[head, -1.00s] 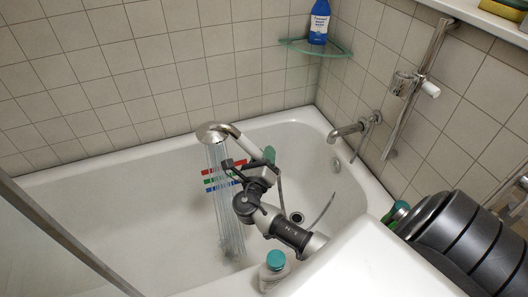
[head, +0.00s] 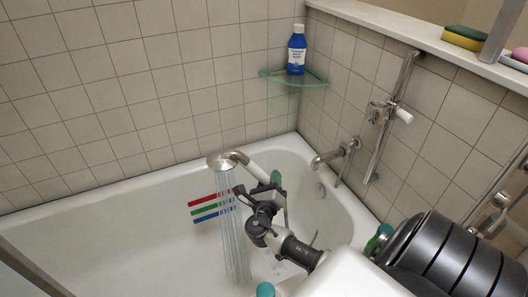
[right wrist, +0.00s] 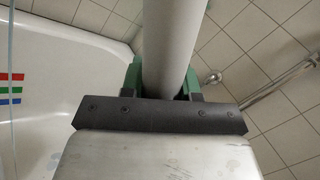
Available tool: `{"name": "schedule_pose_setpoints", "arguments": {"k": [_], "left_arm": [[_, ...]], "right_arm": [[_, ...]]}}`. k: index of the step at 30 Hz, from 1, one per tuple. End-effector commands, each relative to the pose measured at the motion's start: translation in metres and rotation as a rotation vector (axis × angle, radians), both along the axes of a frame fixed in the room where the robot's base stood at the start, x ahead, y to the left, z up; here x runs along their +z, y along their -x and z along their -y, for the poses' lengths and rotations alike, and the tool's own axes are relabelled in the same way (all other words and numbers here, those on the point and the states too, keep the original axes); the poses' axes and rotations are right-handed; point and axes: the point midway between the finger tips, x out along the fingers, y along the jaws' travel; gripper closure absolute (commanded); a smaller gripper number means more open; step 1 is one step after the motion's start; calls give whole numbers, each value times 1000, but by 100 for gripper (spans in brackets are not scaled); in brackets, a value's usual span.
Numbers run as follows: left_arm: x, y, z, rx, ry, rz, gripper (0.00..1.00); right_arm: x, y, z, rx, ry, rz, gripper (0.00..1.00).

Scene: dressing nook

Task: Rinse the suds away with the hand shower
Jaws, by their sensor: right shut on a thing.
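My right gripper (head: 274,186) is shut on the pale handle of the hand shower (head: 228,160) above the bathtub. The round metal head faces down, and water (head: 231,225) falls from it in thin streams. In the right wrist view the handle (right wrist: 168,40) lies between the green fingers (right wrist: 163,80). The white bathtub (head: 120,225) has red, green and blue stripes (head: 203,208) on its inside, just left of the water. A small faint bluish-white patch (head: 276,263) lies low near my forearm; I cannot tell if it is suds. My left gripper is out of view.
A tap (head: 330,158) and a wall rail (head: 385,125) with a holder are at right. A blue bottle (head: 296,55) stands on a glass corner shelf (head: 275,77). A teal-capped bottle (head: 265,290) shows at the bottom edge. Sponges (head: 467,36) lie on the ledge.

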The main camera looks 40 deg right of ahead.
Motion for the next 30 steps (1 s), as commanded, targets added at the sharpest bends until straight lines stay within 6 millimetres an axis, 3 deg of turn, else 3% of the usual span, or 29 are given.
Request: {"name": "schedule_pose_setpoints", "arguments": {"k": [15, 30], "left_arm": [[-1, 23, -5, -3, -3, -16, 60], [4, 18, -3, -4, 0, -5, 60]], "right_arm": [[1, 12, 38, 0, 1, 1, 100], [1, 23, 73, 0, 2, 1, 100]]}}
